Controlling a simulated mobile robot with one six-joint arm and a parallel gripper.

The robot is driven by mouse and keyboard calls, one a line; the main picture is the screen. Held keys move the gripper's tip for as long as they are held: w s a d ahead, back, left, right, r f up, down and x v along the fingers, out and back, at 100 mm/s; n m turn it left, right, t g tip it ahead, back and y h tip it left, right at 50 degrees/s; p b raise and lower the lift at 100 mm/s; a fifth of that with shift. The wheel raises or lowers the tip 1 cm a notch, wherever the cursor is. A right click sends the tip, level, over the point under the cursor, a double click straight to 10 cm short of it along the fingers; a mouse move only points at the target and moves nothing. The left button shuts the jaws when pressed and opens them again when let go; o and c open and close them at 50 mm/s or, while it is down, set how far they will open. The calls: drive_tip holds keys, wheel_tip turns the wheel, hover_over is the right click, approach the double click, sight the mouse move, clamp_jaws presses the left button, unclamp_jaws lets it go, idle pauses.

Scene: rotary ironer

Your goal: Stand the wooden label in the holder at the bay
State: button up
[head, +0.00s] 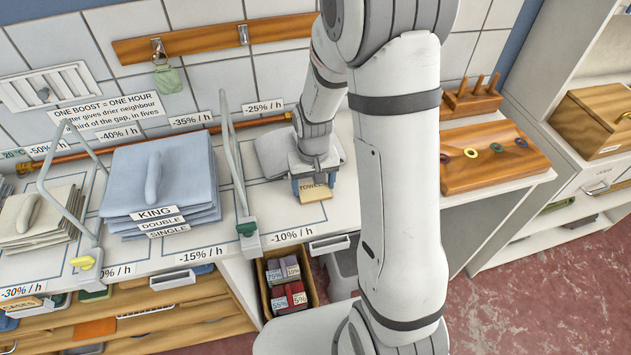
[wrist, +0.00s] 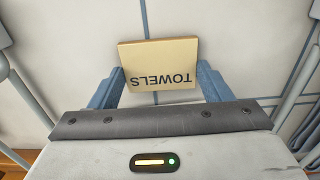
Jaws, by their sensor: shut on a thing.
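The wooden label (head: 313,189), marked TOWELS, is between the blue fingers of my gripper (head: 312,184), over the right-hand bay of the white counter. In the wrist view the label (wrist: 160,55) reads upside down, with a finger of my gripper (wrist: 159,84) at each side. I cannot tell whether it touches the counter. A small pale holder (head: 328,244) sits at the bay's front edge, nearer the camera than the label and apart from it. It looks empty. A similar holder (head: 172,281) is at the middle bay's front edge.
A grey folded pile (head: 272,152) lies behind my gripper. A blue linen stack (head: 163,178) fills the middle bay. A metal hoop with a green clamp (head: 247,229) stands between these bays. A crate of small boxes (head: 287,283) sits below. The counter just right of my gripper looks clear.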

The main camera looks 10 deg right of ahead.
drive_tip(key=shift+f, duration=0.2)
drive_tip(key=o, duration=1)
drive_tip(key=shift+r, duration=0.15)
